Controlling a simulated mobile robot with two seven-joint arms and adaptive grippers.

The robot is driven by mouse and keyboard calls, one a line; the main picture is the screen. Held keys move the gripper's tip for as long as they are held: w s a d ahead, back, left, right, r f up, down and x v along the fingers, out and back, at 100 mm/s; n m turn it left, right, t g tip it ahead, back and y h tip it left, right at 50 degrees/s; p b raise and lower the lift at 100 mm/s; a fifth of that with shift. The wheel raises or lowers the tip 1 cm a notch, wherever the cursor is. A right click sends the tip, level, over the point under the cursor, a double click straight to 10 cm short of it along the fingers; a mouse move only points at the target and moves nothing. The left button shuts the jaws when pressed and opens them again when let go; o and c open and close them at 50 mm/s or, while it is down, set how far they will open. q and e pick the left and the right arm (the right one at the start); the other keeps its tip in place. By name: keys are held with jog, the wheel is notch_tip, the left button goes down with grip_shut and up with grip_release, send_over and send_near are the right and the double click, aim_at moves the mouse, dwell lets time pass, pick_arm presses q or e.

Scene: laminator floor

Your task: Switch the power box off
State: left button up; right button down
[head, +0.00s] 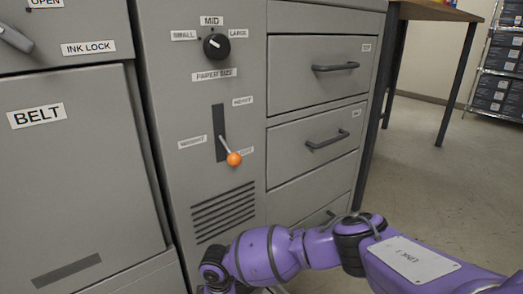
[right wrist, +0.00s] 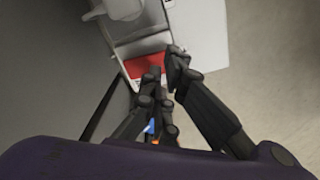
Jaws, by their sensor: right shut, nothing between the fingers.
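In the right wrist view, a light grey box with a red panel (right wrist: 149,67) lies just beyond my fingers; it may be the power box, but no label can be read. A pale grey part (right wrist: 128,10) of it juts out at the top. My right gripper (right wrist: 164,72) is shut and empty, its dark fingertips overlapping the red panel in the picture. I cannot tell whether they touch it. In the head view, my purple right arm reaches along the bottom, its gripper below the picture edge. My left gripper is not in view.
The head view shows a grey machine with a black paper-size knob (head: 216,46), an orange-tipped lever (head: 234,158), drawers (head: 316,67) and a BELT panel (head: 75,170). A table (head: 436,10) and shelving (head: 499,75) stand behind at the right. Open floor (head: 430,185) lies right of the machine.

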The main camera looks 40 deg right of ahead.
pick_arm(q)
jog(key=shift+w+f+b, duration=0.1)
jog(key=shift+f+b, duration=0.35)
jog(key=shift+b, duration=0.3)
pick_arm(e)
jog(key=shift+f, duration=1.15)
jog(key=shift+w+f, duration=0.1)
jog(key=shift+f, duration=0.4)
dwell(0.4)
jog(key=shift+r+p, duration=0.55)
jog(key=shift+p, duration=0.2)
jog(key=shift+r+p, duration=0.8)
jog(key=shift+r, duration=0.05)
notch_tip(320, 180, up, 3)
jog(key=p, duration=0.3)
jog(key=shift+r, duration=0.15)
jog(key=shift+r+p, duration=0.4)
jog(key=shift+r, duration=0.1)
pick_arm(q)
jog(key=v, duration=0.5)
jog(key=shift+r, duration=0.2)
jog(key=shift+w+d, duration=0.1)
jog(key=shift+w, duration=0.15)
